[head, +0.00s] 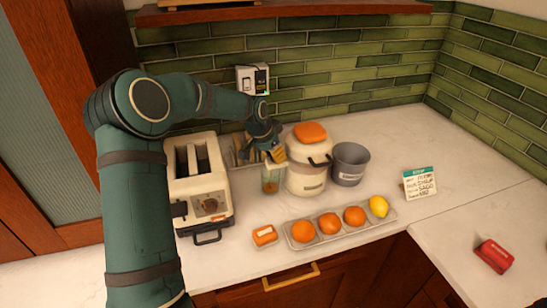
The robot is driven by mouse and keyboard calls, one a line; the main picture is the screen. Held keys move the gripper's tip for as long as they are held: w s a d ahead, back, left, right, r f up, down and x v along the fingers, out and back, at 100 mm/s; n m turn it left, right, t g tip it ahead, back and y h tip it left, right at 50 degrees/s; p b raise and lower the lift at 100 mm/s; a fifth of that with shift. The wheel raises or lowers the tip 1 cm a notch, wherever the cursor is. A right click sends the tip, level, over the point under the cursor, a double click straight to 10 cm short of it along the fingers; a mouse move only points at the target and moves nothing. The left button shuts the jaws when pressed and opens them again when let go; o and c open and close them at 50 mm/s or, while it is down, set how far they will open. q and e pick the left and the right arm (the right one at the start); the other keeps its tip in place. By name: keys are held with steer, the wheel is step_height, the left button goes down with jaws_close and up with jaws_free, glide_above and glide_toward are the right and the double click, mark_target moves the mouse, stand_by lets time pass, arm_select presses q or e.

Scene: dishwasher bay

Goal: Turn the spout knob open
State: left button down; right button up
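A cream rounded container (306,179) with an orange top (310,132) and a dark handle on its front right stands on the counter. A clear glass (270,180) with a little orange-brown content at its bottom stands just left of it. My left gripper (273,152) is above the glass, close to the container's left side. A small yellowish piece shows at its fingertips; I cannot tell what it is. The fingers are too small and dark to tell open from shut. I cannot make out a spout knob; the gripper covers that side of the container.
A toaster-like cream appliance (193,176) stands left, near my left arm. A grey bucket (350,165) is right of the container. A tray (364,225) holds oranges and a lemon in front. A card (420,183) and red box (494,256) are right. Counter at back right is clear.

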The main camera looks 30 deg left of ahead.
arm_select(q)
steer(key=shift+d, duration=0.1)
stand_by(0.4)
steer(key=c, duration=0.6)
jaws_free()
steer(key=shift+f, duration=0.1)
steer(key=shift+c, duration=0.2)
steer(key=v, duration=1.2)
